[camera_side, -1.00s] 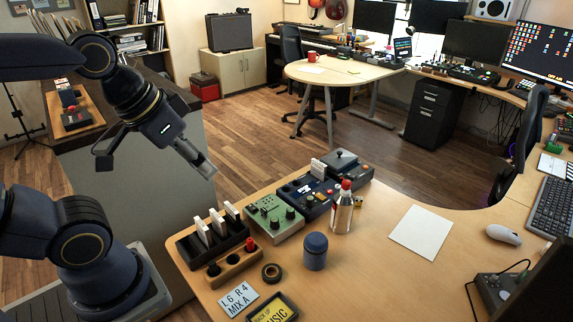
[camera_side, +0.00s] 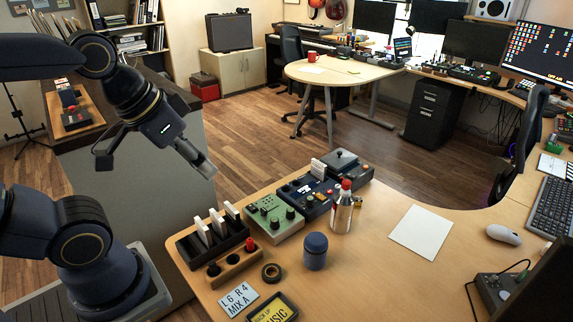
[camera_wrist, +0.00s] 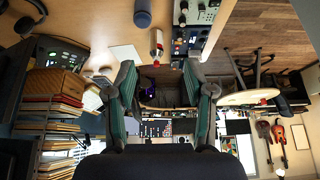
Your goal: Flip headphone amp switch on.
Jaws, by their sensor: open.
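A dark box with a cable (camera_side: 497,292) stands at the lower right. I cannot tell which is the headphone amp, and its switch is too small to make out. My gripper (camera_side: 208,170) is in the air left of the row, apart from everything. In the wrist view my gripper (camera_wrist: 159,76) is open and empty.
A black rack with white cards (camera_side: 196,240), a wooden holder (camera_side: 228,266), a tape roll (camera_side: 271,272), a blue jar (camera_side: 315,252) and a red-capped bottle (camera_side: 342,208) crowd the near desk. White paper (camera_side: 422,231) lies to the right, with bare desk around it.

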